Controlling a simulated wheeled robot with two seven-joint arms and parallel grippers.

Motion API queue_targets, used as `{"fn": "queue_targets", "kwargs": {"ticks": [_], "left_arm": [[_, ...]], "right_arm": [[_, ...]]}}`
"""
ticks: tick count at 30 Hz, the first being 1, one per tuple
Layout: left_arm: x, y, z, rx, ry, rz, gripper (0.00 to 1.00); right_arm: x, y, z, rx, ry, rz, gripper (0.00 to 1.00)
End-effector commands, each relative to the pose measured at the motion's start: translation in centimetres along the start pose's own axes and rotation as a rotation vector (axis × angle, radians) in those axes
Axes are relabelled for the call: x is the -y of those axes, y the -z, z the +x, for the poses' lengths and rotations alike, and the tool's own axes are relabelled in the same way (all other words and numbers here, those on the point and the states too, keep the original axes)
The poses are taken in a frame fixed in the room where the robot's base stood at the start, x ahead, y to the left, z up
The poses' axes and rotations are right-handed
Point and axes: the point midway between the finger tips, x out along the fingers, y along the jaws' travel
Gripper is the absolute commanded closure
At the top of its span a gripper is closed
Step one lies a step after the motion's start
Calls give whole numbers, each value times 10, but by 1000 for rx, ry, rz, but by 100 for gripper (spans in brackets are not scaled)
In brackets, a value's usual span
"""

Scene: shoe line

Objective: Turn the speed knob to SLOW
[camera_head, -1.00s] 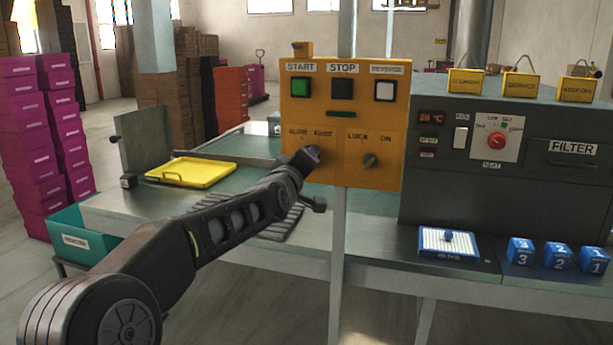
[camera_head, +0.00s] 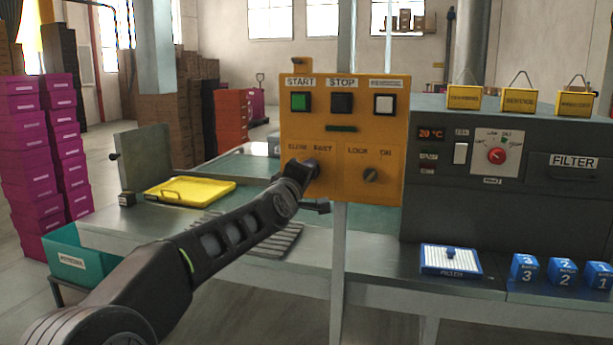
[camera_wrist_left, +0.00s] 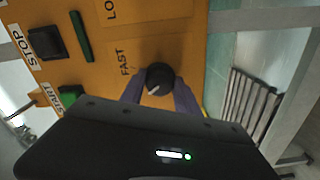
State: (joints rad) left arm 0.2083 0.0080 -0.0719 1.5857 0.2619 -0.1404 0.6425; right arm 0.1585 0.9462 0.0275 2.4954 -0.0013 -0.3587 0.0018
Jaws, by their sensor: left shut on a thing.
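The orange control panel (camera_head: 342,219) stands upright on a post, with SLOW and FAST labels at its lower left. The black speed knob (camera_wrist_left: 160,78) with a white pointer mark shows in the left wrist view, below the FAST label. The left gripper (camera_wrist_left: 160,92) has its two purple-grey fingers on either side of the knob and is shut on it. In the head view my left gripper (camera_head: 312,170) is at the panel's lower left and hides the knob. The SLOW label is hidden in the wrist view. My right gripper is in neither view.
Green START (camera_head: 301,102), black STOP (camera_head: 341,103) and white REVERSE (camera_head: 384,103) buttons sit above. A LOCK/ON switch (camera_head: 370,175) is right of the gripper. A grey heater cabinet (camera_head: 540,190) stands at right.

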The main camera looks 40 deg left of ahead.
Motion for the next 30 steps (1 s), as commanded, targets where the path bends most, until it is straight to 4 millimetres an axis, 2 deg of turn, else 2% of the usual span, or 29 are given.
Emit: {"fn": "queue_targets", "kwargs": {"ticks": [1, 8, 19, 23, 30], "left_arm": [[0, 0, 0, -1, 0, -2, 61], [0, 0, 0, -1, 0, 0, 42], [0, 0, -5, -1, -1, 0, 41], [-1, 1, -19, -2, -2, -1, 41], [-2, 1, -59, -2, -2, -1, 41]], "right_arm": [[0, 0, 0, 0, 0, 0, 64], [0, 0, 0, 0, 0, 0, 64], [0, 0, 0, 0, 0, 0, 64], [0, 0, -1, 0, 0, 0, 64], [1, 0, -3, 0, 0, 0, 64]]}}
